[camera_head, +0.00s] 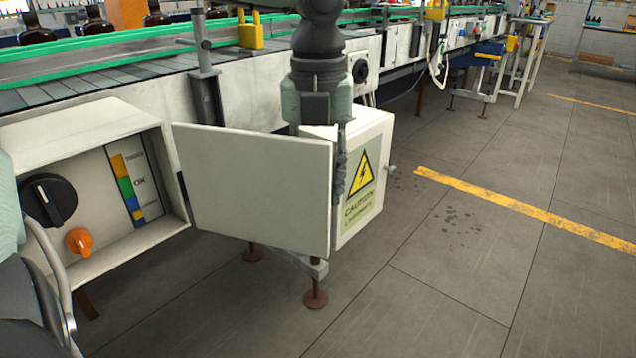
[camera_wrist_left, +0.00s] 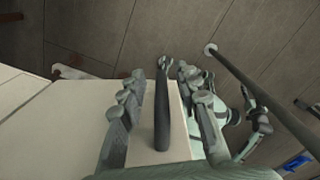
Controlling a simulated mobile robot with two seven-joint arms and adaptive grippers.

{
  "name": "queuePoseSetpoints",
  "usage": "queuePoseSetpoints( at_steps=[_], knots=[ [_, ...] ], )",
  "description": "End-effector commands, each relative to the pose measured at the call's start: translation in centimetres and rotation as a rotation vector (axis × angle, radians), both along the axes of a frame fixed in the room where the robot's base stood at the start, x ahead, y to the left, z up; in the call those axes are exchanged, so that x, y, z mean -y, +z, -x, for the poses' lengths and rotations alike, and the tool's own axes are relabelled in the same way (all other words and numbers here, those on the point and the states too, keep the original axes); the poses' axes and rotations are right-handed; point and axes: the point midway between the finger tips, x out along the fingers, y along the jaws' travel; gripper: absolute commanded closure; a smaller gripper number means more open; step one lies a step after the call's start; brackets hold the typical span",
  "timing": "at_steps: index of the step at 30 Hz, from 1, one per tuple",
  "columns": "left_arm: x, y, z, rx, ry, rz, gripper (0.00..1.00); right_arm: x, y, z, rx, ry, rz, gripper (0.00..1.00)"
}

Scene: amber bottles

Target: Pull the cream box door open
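The cream box (camera_head: 88,122) is at the left in the head view, with a black knob, an orange knob and a coloured label inside. Its door (camera_head: 255,190) stands swung outward on its left edge, so the box front is open. My left gripper (camera_head: 318,150) is at the door's free right edge. One finger shows beside that edge; the other is hidden behind the door. In the left wrist view my left gripper (camera_wrist_left: 165,105) has its fingers apart, with a dark upright bar (camera_wrist_left: 162,120) between them. Contact with the bar is unclear.
A cream box with a yellow caution sign (camera_head: 361,180) stands just right of the door. The conveyor (camera_head: 130,65) runs behind, with amber bottles (camera_head: 97,22) at the back left. Open floor (camera_head: 440,290) with a yellow line lies to the right.

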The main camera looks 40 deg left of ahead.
Motion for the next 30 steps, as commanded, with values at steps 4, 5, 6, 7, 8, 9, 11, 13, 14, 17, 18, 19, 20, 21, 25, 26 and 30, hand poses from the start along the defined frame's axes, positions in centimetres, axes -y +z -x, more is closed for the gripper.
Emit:
queuePoseSetpoints(
  at_steps=[4,5,6,7,8,9,11,13,14,17,18,19,20,21,25,26,30],
  knots=[
    [0.02,-0.27,-0.01,0.001,0.0,0.0,0.67,0.0,0.0,-0.02,0.0,0.0,0.0,0.6],
    [0.01,-0.26,-0.02,0.001,0.0,0.0,0.67,0.0,0.0,-0.02,0.001,0.0,0.0,0.6],
    [0.01,-0.25,-0.02,0.001,0.0,0.0,0.67,0.0,0.0,-0.02,0.001,0.0,0.0,0.6],
    [0.01,-0.25,-0.02,0.001,0.0,0.0,0.67,0.0,0.0,-0.02,0.001,0.0,0.0,0.6],
    [0.01,-0.25,-0.02,0.001,0.0,0.0,0.67,0.0,0.0,-0.02,0.001,0.0,0.0,0.6],
    [0.01,-0.24,-0.02,0.001,0.0,0.0,0.71,0.01,0.0,-0.02,0.001,0.0,0.0,0.6],
    [0.01,-0.23,-0.02,0.001,0.0,0.0,0.79,0.01,0.0,-0.03,0.001,0.0,0.0,0.6],
    [0.01,-0.23,-0.02,0.001,0.0,0.001,0.87,0.01,0.0,-0.03,0.001,0.0,0.0,0.6],
    [0.01,-0.22,-0.02,0.001,0.0,0.001,0.91,0.01,0.0,-0.03,0.001,0.0,0.0,0.6],
    [0.0,-0.22,-0.01,0.001,0.0,0.001,1.0,0.01,0.0,-0.03,0.001,0.0,0.0,0.6],
    [0.0,-0.22,-0.01,0.001,0.0,0.001,1.0,0.01,0.0,-0.03,0.001,0.0,0.0,0.6],
    [0.0,-0.21,-0.02,0.001,0.0,0.001,1.0,0.01,0.0,-0.03,0.001,0.0,0.0,0.6],
    [0.0,-0.21,-0.02,0.001,0.0,0.001,1.0,0.01,0.0,-0.03,0.001,0.0,0.0,0.6],
    [0.0,-0.21,-0.02,0.001,0.0,0.001,1.0,0.01,0.0,-0.03,0.001,0.0,0.0,0.6],
    [0.0,-0.2,-0.02,0.001,0.0,0.001,1.0,0.01,0.0,-0.03,0.001,0.0,0.0,0.6],
    [0.0,-0.2,-0.02,0.001,0.0,0.001,1.0,0.01,0.0,-0.03,0.001,0.0,0.0,0.6],
    [-0.38,-0.1,0.12,0.003,0.0,-0.001,1.0,-0.03,-0.03,-0.02,0.001,0.0,-0.001,0.6]
  ],
)
